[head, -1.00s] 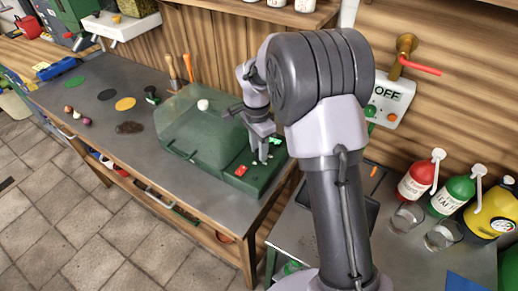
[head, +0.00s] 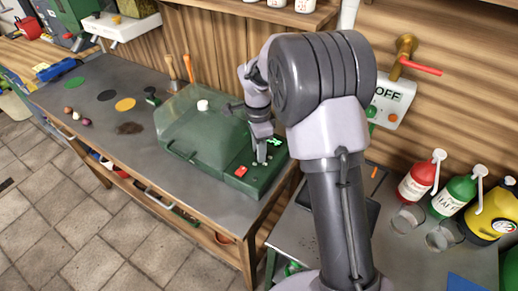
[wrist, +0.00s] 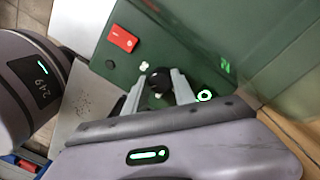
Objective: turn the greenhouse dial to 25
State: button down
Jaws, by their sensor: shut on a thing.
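The greenhouse (head: 205,125) is a green box with a see-through lid and a white knob on top, on the workbench. Its dial (wrist: 158,78) is a dark round knob on the green front panel, partly hidden by my fingers in the wrist view. My gripper (head: 261,159) points down at that panel. In the wrist view its two fingers (wrist: 160,88) are shut on the dial from either side. A red switch (wrist: 123,39) sits on the panel, and it also shows in the head view (head: 241,171).
The workbench (head: 100,125) holds colored discs and small bulbs at left. Orange-handled tools (head: 188,68) stand behind the greenhouse. At right, red (head: 416,183) and green (head: 452,193) bottles stand with glasses. A wall box marked OFF (head: 391,98) is behind my arm.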

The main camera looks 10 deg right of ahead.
jog(key=c, duration=1)
grip_release()
jog(key=shift+c, duration=0.2)
jog(key=shift+r, duration=0.1)
notch_tip(320, 180, up, 17)
jog(key=w+p, duration=0.1)
jog(key=p, duration=0.5)
jog(key=shift+p, duration=0.35)
jog(key=shift+r, duration=0.1)
jog(key=s+a+r+n+t+y+b, duration=0.15)
jog(key=s+r+n, duration=0.25)
jog(key=s, duration=0.4)
jog(key=s+a+r+n+t+b, duration=0.1)
jog(key=s+r+n+t+b, duration=0.2)
jog(key=s, duration=0.5)
jog(key=s+f+n+t, duration=0.1)
jog(key=s+f+n, duration=0.1)
jog(key=s, duration=0.4)
jog(key=s+a+f+n+t, duration=0.1)
jog(key=s+n, duration=0.2)
jog(key=s, duration=0.3)
jog(key=shift+f+n, duration=0.35)
jog(key=shift+n, duration=0.05)
